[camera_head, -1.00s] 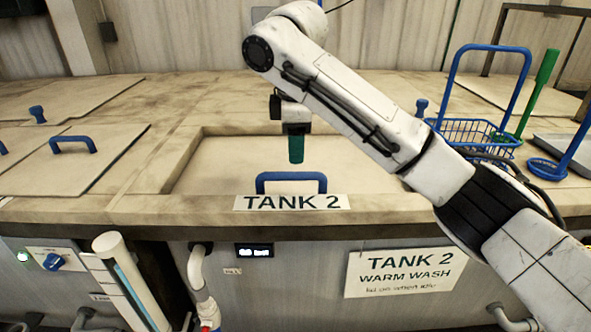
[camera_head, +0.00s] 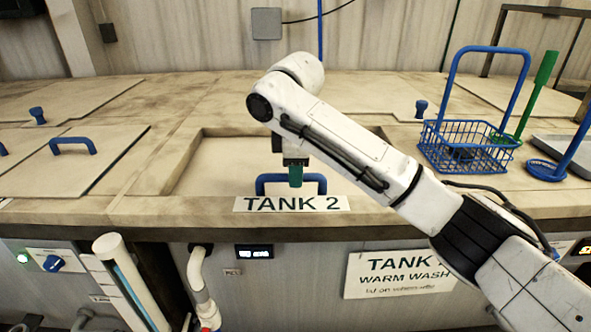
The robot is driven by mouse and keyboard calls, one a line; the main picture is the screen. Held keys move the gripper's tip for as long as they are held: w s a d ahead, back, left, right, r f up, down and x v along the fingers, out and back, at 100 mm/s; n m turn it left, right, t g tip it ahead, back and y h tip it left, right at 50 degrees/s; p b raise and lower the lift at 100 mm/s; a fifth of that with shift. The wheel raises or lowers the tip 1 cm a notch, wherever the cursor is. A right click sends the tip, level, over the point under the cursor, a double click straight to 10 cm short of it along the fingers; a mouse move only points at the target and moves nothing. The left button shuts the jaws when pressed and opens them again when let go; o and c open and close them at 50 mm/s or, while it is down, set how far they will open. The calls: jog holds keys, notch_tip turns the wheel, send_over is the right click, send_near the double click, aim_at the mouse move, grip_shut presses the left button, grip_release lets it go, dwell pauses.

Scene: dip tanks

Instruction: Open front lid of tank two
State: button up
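The front lid of tank two (camera_head: 215,165) is a beige panel set in a recess of the worktop, and it lies flat and closed. Its blue arched handle (camera_head: 315,184) stands near the front edge, just behind the "TANK 2" label (camera_head: 292,203). My gripper (camera_head: 295,182) points down at the handle's middle, its green fingertips overlapping the handle in the picture. I cannot tell whether the fingers touch the handle or are around it. The finger gap is not visible, and my arm hides the right part of the lid.
A blue wire basket (camera_head: 468,147) with a tall handle stands at the right, beside a green-handled tool (camera_head: 540,85). Another lid with a blue handle (camera_head: 73,145) lies at the left. A blue knob (camera_head: 421,108) stands behind my arm. A "warm wash" sign (camera_head: 400,277) hangs on the front.

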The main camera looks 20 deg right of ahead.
grip_shut()
jog(key=shift+w, duration=0.1)
dwell(0.3)
